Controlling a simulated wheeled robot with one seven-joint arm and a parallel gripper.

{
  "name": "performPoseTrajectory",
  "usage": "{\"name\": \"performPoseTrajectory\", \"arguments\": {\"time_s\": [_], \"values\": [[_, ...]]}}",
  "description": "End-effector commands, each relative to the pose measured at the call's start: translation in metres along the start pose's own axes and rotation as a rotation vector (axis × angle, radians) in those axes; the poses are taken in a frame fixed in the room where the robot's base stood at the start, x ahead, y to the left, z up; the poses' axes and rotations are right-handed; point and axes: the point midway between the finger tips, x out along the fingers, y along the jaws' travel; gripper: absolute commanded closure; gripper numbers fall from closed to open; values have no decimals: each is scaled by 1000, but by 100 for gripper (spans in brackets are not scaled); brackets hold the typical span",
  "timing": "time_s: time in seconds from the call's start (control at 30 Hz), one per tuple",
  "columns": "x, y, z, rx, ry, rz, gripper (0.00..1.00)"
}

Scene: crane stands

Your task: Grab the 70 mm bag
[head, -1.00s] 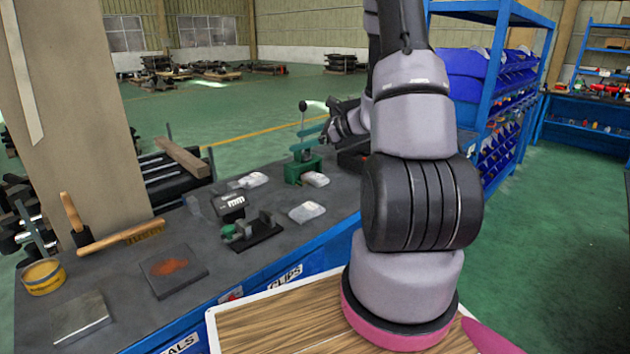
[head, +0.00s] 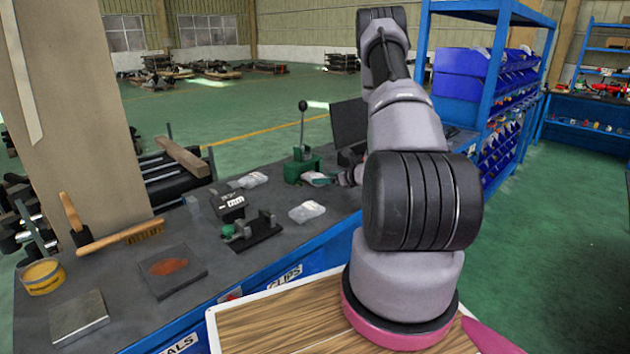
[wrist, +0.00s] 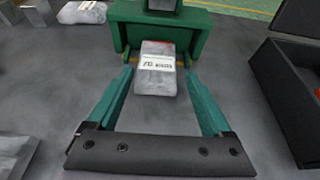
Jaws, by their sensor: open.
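Several clear bags lie on the dark bench top. One, with a white label and a red strip at its far end (wrist: 156,76), lies in front of a green tool base. Its label print is too small to read surely, so I cannot tell which bag is the 70 mm one. My gripper (wrist: 157,88) is open, with one green finger on each side of this bag and gaps visible between. Another bag (head: 306,212) lies nearer, and one (head: 252,180) lies further left.
The green lever tool (head: 303,165) stands right behind the bag; its base (wrist: 160,28) is close ahead of my fingertips. A black open box (wrist: 290,85) is on the right. A labelled dark block (head: 229,204) and a small fixture (head: 252,231) stand left on the bench.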

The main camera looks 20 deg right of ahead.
Motion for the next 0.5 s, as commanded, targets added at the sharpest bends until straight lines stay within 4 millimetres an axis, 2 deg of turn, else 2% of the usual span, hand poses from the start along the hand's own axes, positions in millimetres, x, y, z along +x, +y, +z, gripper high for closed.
{"name": "performPoseTrajectory", "arguments": {"time_s": [0.3,0.5], "values": [[44,4,1,-2,0,3,16],[49,4,2,-1,-1,2,16]]}}
